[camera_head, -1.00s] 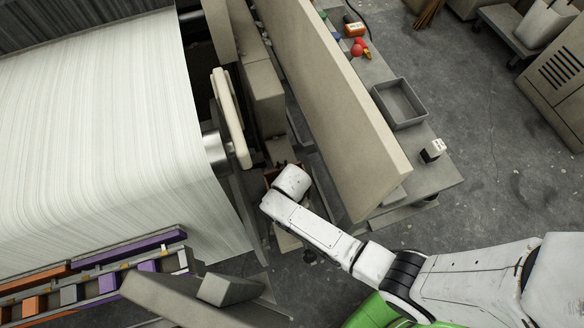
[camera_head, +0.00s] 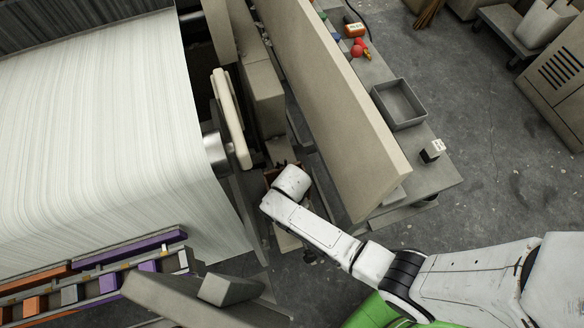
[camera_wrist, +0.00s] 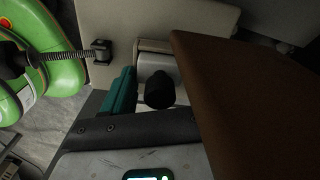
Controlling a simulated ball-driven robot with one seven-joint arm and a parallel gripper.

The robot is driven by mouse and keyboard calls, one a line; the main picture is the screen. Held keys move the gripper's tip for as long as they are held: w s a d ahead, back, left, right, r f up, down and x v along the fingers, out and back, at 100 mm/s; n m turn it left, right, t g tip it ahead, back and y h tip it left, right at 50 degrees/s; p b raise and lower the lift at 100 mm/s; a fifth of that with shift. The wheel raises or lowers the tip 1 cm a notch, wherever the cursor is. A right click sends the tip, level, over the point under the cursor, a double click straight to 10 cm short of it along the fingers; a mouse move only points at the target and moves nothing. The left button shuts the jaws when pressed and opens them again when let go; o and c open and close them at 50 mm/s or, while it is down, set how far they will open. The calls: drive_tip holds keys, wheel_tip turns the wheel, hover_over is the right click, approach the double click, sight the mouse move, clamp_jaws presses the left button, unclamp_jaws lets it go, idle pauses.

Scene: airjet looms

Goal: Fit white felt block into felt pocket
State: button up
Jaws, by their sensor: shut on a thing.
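My arm reaches down between the loom and the beige panel in the head view. Its wrist (camera_head: 290,185) hides my gripper there. In the wrist view, my gripper's hand body (camera_wrist: 130,130) runs along the bottom. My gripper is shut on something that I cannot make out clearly. A teal block (camera_wrist: 122,92), a silver part (camera_wrist: 158,62) and a black rounded part (camera_wrist: 160,90) show just beyond the dark bar. I cannot make out the white felt block or the felt pocket for certain. A large brown surface (camera_wrist: 250,95) fills the right side, close to the camera.
White warp sheet (camera_head: 100,120) lies on the left. The tall beige panel (camera_head: 330,110) stands close to the right of my wrist. Beyond it, a bench holds a grey tray (camera_head: 398,103) and a small white-topped block (camera_head: 433,150). Open floor (camera_head: 500,180) lies at right.

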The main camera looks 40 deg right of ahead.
drive_tip(key=shift+f, duration=0.1)
drive_tip(key=o, duration=1.2)
drive_tip(key=shift+o, duration=0.4)
drive_tip(key=shift+o, duration=0.6)
drive_tip(key=shift+r+p, duration=2.4)
drive_tip(key=shift+r, duration=1.6)
